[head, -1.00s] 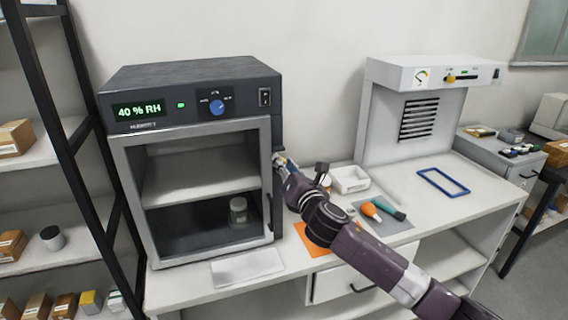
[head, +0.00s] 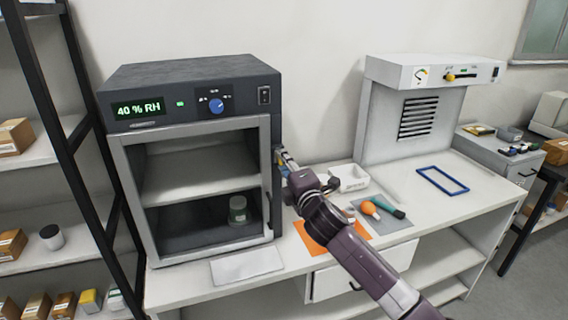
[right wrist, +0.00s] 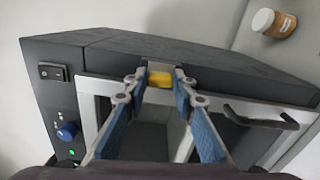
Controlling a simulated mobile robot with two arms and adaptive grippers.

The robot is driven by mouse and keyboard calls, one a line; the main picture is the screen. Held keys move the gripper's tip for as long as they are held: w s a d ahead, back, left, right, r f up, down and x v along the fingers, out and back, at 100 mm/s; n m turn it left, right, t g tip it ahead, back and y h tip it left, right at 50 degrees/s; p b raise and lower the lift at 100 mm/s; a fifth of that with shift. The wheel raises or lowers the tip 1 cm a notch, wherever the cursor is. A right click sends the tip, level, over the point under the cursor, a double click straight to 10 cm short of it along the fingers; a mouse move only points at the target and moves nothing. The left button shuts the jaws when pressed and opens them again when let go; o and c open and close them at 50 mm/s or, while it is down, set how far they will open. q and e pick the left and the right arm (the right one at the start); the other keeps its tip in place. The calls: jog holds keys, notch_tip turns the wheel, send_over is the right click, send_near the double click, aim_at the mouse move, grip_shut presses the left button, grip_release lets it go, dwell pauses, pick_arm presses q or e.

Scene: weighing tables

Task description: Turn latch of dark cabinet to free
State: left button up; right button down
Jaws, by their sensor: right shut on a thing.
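The dark cabinet (head: 190,82) stands on the table at the left, its framed glass door shut. The yellow latch (right wrist: 160,79) sits at the edge of the door frame in the right wrist view. My right gripper (right wrist: 160,74) has its blue-padded fingers on either side of the latch and is shut on it. In the head view this gripper (head: 281,160) is at the cabinet's right side, where the latch is mostly hidden. The door's dark handle (right wrist: 260,117) is apart from the fingers. My left gripper is not in view.
A glass jar (head: 238,211) stands inside the cabinet. A white tray (head: 350,178), an orange mat (head: 320,243) and a grey mat with tools (head: 385,224) lie near my right arm. A white pad (head: 246,265) lies before the cabinet. A blue frame (head: 443,181) lies farther right.

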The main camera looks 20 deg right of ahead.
jog(key=shift+m, duration=0.6)
jog(key=c, duration=1.6)
grip_release()
jog(key=shift+s, duration=0.1)
jog(key=s, duration=1.1)
jog(key=shift+s+d, duration=0.25)
jog(key=shift+s, duration=0.15)
jog(key=shift+f, duration=0.1)
